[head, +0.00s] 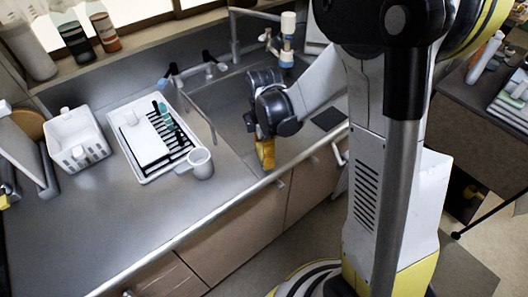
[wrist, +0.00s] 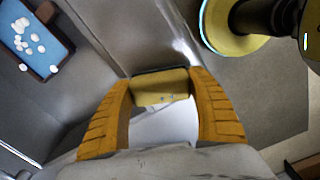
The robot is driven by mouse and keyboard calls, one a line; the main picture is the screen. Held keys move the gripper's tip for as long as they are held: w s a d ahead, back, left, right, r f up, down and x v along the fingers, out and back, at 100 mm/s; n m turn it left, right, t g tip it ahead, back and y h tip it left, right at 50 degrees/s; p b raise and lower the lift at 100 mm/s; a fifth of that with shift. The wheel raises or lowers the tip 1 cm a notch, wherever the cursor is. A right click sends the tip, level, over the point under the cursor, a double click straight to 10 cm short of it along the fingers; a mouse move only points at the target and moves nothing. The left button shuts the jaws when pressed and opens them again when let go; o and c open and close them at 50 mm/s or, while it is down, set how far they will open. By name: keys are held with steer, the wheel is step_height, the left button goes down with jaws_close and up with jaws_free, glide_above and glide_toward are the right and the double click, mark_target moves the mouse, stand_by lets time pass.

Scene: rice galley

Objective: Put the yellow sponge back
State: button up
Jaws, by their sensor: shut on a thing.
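My gripper (head: 265,152) hangs low over the front edge of the counter by the sink, right of the white mug. In the wrist view my gripper (wrist: 163,100) has its two orange fingers closed on the yellow sponge (wrist: 160,88). The sponge is a small yellow block with a dark edge, held between the fingertips. In the head view the sponge cannot be told apart from the orange fingers. The sink (head: 228,100) lies just behind my gripper, partly hidden by my arm.
A white mug (head: 201,164) stands at the corner of a dish rack (head: 150,178). A white basket (head: 103,152) is farther left. A faucet (head: 207,68) rises behind the sink. A dark pad (head: 328,118) lies right of my gripper. The front left counter (head: 110,225) is clear.

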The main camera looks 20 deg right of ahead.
steer(key=shift+f+b, duration=0.4)
steer(key=shift+f, duration=0.1)
steer(key=o, duration=0.8)
steer(key=shift+o, duration=0.2)
step_height(320, 180, up, 12)
